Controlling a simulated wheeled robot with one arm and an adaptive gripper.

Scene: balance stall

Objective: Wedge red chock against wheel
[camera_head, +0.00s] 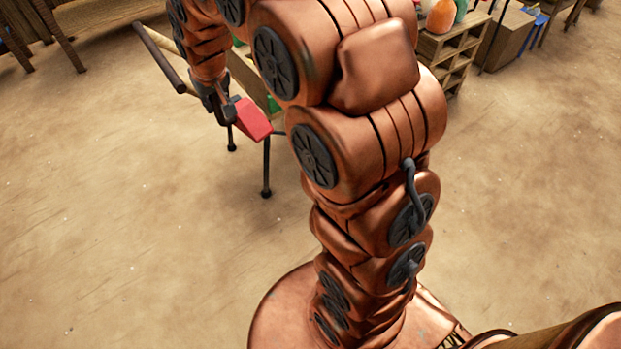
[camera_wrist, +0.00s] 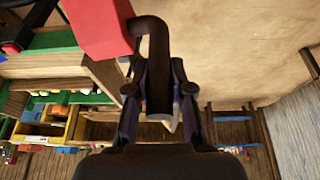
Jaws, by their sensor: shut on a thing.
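The red chock (camera_head: 253,120) is a red block with a dark bent handle. My gripper (camera_head: 222,106) is shut on that handle and holds the chock in the air, beside a dark-legged cart or stand (camera_head: 267,165). In the wrist view the chock (camera_wrist: 98,25) is at the upper left, and its handle (camera_wrist: 154,45) runs down between the fingers of my gripper (camera_wrist: 160,108). I cannot make out the wheel; my arm covers part of the cart or stand in the head view.
Long bars (camera_head: 160,58) stick out at the upper left, close to my forearm. A wooden shelf (camera_head: 452,55) with colourful items stands at the back right. A blue thing (camera_head: 540,20) is beyond it. The sandy floor (camera_head: 120,220) is open at left and right.

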